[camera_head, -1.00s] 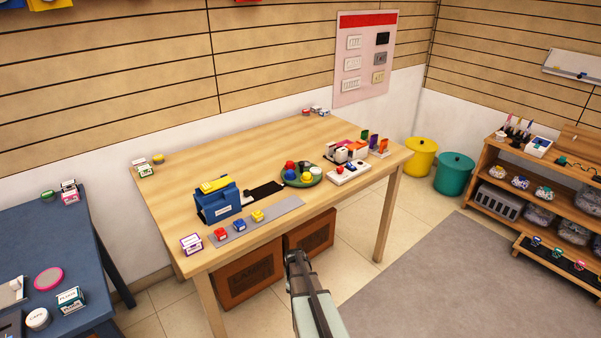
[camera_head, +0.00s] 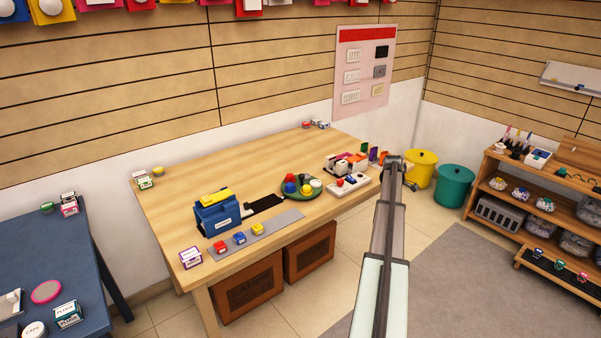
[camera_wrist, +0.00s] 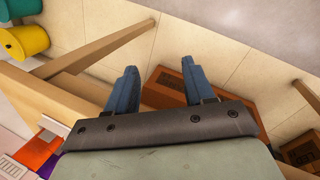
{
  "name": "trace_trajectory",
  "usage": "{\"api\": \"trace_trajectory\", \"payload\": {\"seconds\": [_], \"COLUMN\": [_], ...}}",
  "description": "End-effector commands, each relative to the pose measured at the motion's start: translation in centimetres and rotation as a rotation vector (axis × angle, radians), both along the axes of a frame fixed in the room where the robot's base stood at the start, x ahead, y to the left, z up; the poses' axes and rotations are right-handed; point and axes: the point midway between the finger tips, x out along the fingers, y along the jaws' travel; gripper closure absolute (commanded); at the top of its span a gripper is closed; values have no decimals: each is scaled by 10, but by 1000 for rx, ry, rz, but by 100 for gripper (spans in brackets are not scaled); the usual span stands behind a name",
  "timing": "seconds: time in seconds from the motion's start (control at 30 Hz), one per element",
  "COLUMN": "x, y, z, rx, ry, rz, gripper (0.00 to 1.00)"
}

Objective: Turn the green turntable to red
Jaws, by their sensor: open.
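The green turntable (camera_head: 286,193) is a round disc on the wooden table (camera_head: 180,246), right of the middle. Several coloured knobs stand on it: a red one (camera_head: 290,178), a blue one (camera_head: 290,187), a yellow one (camera_head: 306,189) and a white one (camera_head: 316,184). In the wrist view, my gripper (camera_wrist: 162,75) shows two blue-grey fingers wide apart with nothing between them. It is off the table's right edge, above the floor, away from the turntable. The head view shows my arm raised at the right, its fingers not clear. The turntable is not visible in the wrist view.
A blue box with a yellow top (camera_head: 216,213) stands left of the turntable. A white block with knobs (camera_head: 348,186) sits to its right. Brown crates (camera_head: 247,289) are under the table. Yellow (camera_head: 421,170) and teal (camera_head: 454,187) bins stand beyond it.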

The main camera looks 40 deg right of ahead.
Motion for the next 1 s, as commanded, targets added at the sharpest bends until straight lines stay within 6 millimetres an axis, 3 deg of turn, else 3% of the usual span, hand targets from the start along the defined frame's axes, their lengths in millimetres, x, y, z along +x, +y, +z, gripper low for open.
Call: {"api": "trace_trajectory", "payload": {"seconds": [0.13, 0.27, 0.37, 0.6, 0.8, 1.0], "x": [35, 84, 123, 219, 264, 278], "y": [1, 30, 62, 165, 234, 262], "z": [44, 83, 110, 183, 228, 244], "rx": [16, 56, 94, 201, 264, 288], "ry": [-2, -1, 3, 25, 52, 65], "rz": [35, 73, 102, 185, 236, 257], "gripper": [47, 47, 47, 47, 47, 47]}}
